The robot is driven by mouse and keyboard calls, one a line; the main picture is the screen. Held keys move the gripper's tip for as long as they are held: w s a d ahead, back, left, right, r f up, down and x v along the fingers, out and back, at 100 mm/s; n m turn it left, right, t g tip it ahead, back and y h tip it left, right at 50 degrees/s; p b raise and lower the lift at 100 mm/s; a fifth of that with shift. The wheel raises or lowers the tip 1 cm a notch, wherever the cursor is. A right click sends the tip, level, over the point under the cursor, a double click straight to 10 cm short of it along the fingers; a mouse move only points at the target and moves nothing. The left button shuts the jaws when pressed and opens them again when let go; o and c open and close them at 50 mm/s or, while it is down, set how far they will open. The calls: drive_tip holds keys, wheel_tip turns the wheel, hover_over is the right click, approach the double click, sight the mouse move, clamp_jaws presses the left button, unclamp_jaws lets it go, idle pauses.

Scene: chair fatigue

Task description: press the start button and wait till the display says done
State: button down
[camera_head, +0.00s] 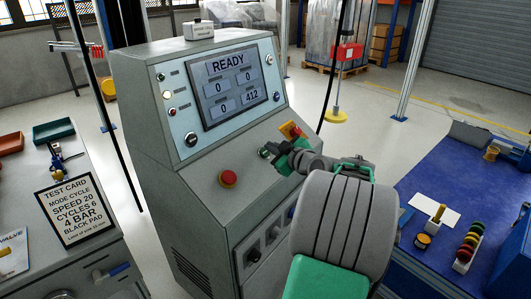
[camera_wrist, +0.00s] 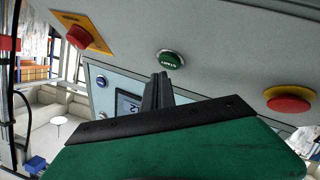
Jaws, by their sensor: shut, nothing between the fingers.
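The grey console's display (camera_head: 235,85) reads READY, with three zeros and 412 below. A small part of this display (camera_wrist: 128,105) also shows in the wrist view. The green start button (camera_wrist: 170,60) is on the console's sloping panel, with a pale ring around it. My gripper (camera_head: 270,152) is shut and empty, low over that panel. In the wrist view my gripper's dark fingertips (camera_wrist: 160,78) are close beside the start button. I cannot tell whether they touch it. In the head view the gripper largely hides the button.
A red mushroom button (camera_head: 228,179) is on the panel to the left of my gripper. A red knob on a yellow plate (camera_head: 291,130) sits just behind it. A test card (camera_head: 75,211) stands at left. A blue workbench (camera_head: 450,190) with small parts is at right.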

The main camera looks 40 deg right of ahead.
drive_tip(key=shift+w+f+b, duration=0.2)
drive_tip(key=shift+f+b, duration=0.1)
drive_tip(key=shift+b, duration=0.2)
drive_tip(key=shift+w+a+f+b, duration=0.1)
drive_tip(key=shift+w+f+b, duration=0.1)
drive_tip(key=shift+f+b, duration=0.25)
idle(0.6)
drive_tip(key=shift+r, duration=0.2)
drive_tip(key=shift+s+r, duration=0.4)
drive_tip(key=shift+r, duration=0.2)
drive_tip(key=s+r, duration=0.1)
drive_tip(key=r, duration=0.1)
drive_tip(key=s+d+r, duration=0.1)
drive_tip(key=r, duration=0.1)
drive_tip(key=shift+s+p, duration=0.35)
drive_tip(key=shift+a+r, duration=0.1)
drive_tip(key=shift+a, duration=0.05)
idle(0.4)
